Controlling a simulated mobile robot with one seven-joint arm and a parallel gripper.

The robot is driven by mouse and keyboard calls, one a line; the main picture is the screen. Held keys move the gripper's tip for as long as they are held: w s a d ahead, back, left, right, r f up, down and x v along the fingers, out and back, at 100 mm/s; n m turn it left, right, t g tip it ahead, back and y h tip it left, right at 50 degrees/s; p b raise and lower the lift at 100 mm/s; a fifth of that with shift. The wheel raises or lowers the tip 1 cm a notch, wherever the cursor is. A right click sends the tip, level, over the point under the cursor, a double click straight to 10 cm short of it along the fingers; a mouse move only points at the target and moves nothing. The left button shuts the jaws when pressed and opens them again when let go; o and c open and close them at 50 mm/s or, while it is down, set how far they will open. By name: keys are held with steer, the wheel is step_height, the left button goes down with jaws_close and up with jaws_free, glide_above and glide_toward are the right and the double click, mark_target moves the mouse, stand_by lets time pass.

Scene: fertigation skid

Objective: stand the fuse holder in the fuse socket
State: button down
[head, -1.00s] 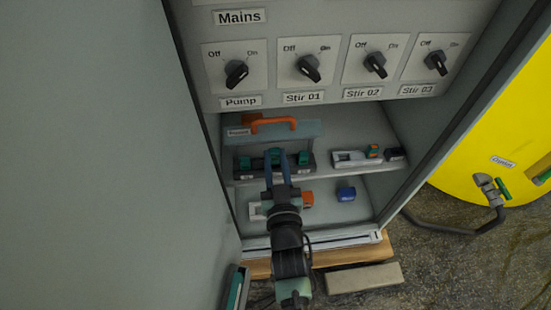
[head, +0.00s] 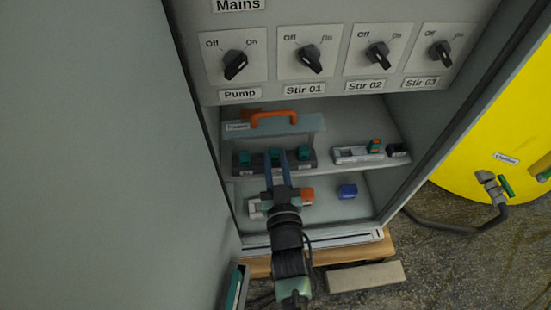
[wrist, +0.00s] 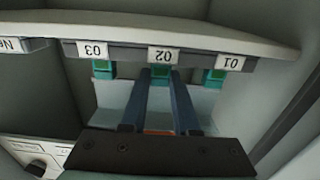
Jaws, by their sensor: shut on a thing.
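My gripper (wrist: 160,78) is shut on a green fuse holder (wrist: 160,71) at the middle place, labelled 02, of a dark socket strip (head: 315,160). In the head view the held holder (head: 274,154) is about level with its green neighbours (head: 244,157) and (head: 303,153). In the wrist view the labels are upside down, with 03 left and 01 right. The two fingers lie either side of the held holder. They hide its lower part, so I cannot tell how deep it sits.
A clear cover with an orange handle (head: 275,118) is behind the strip. A white device (head: 350,155) stands right on the same shelf. A blue block (head: 347,191) and an orange block (head: 307,196) are on the lower shelf. Cabinet walls close in both sides; switches (head: 235,65) hang above.

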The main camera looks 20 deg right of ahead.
steer(key=c, duration=0.6)
jaws_free()
steer(key=shift+s, duration=0.1)
steer(key=p+v, duration=0.4)
steer(key=v, duration=0.8)
steer(key=shift+s+a, duration=0.15)
steer(key=shift+s, duration=0.25)
